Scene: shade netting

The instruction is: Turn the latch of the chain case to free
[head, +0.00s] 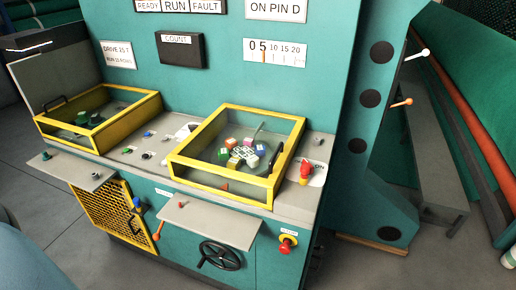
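A large teal machine (240,75) fills the middle of the head view. No part of it carries a readable chain case label, so I cannot tell which part is the chain case. A tall teal side housing (372,150) with dark round spots stands at the right. A white-tipped lever (418,54) and an orange-tipped lever (403,102) stick out from its right edge. Low on the front, a yellow mesh guard (105,212) has a blue knob (137,203) and an orange-tipped handle (158,231) near its right side. Neither gripper is in view.
Two yellow-framed clear boxes (174,166) sit on the machine's ledge; the right one holds several coloured cubes (240,152). A grey shelf (212,221), a black handwheel (220,255) and a red button (287,243) project in front. Floor (40,200) is open at left.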

